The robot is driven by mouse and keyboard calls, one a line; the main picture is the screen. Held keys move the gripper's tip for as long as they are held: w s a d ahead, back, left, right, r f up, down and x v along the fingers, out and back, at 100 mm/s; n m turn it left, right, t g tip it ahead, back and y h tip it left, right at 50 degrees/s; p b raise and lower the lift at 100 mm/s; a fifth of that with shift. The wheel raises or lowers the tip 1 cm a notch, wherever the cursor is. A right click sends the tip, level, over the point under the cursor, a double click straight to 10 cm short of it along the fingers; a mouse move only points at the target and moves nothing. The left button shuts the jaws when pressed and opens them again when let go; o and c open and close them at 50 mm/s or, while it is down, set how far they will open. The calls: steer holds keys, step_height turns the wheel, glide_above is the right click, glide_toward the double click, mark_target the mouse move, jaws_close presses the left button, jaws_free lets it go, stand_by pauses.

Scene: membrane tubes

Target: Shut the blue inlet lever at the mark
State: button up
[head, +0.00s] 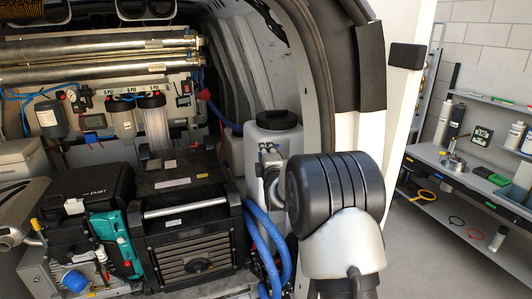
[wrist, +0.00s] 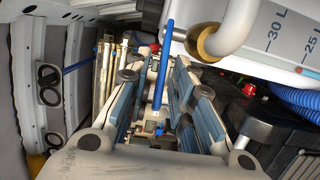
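The blue lever (wrist: 162,62) shows in the wrist view as a long, thin, slightly tilted bar at the middle of the picture. My gripper (wrist: 156,72) is open, with one finger on each side of the bar in this view. Gaps show between the bar and both fingers. I cannot tell how far the bar lies beyond the fingertips. I cannot make out a mark. In the head view my own arm's dark joint and pale link cover the right middle, and I cannot make out the lever or the gripper fingers there.
A pale pipe with a brass fitting (wrist: 208,42) runs close to the right finger, beside a tank with litre marks (wrist: 290,40). Blue hoses (head: 262,245) hang by the black box (head: 190,240). Steel membrane tubes (head: 100,60) lie at the upper left. Shelves (head: 465,170) stand at right.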

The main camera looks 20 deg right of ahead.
jaws_close()
stand_by(0.4)
